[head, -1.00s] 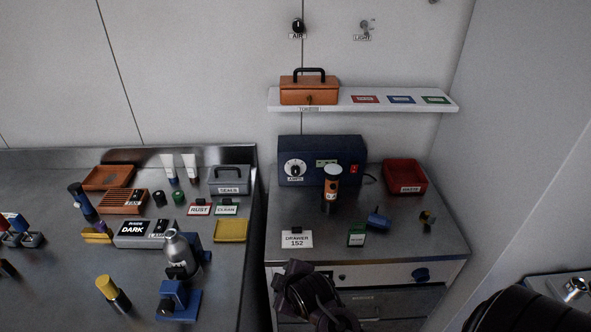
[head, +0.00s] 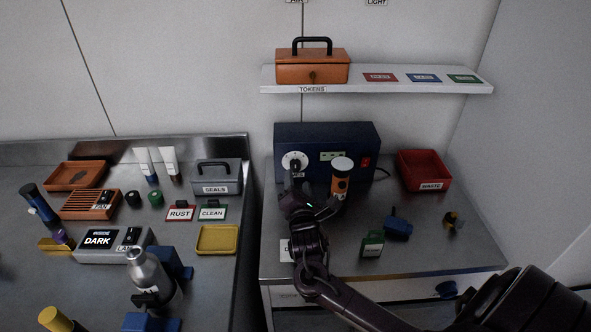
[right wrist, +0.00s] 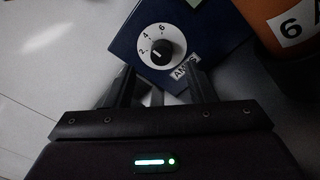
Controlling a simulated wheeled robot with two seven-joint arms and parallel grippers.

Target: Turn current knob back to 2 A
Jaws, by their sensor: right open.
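The current knob (head: 294,163) is a black knob on a white dial, on the front of the dark blue power supply box (head: 345,140). In the right wrist view the knob (right wrist: 162,52) shows numbers 2, 4 and 6 around it and an AMPS label below. I cannot tell surely which number its pale mark points at. My right gripper (head: 295,188) is just in front of and below the dial. In the right wrist view its fingers (right wrist: 160,88) are apart, with the knob ahead between them, not gripped. My left gripper is not in view.
An orange cylinder (head: 340,185) with a white top stands close right of my right gripper. A shelf (head: 440,83) with an orange toolbox (head: 312,68) is above.

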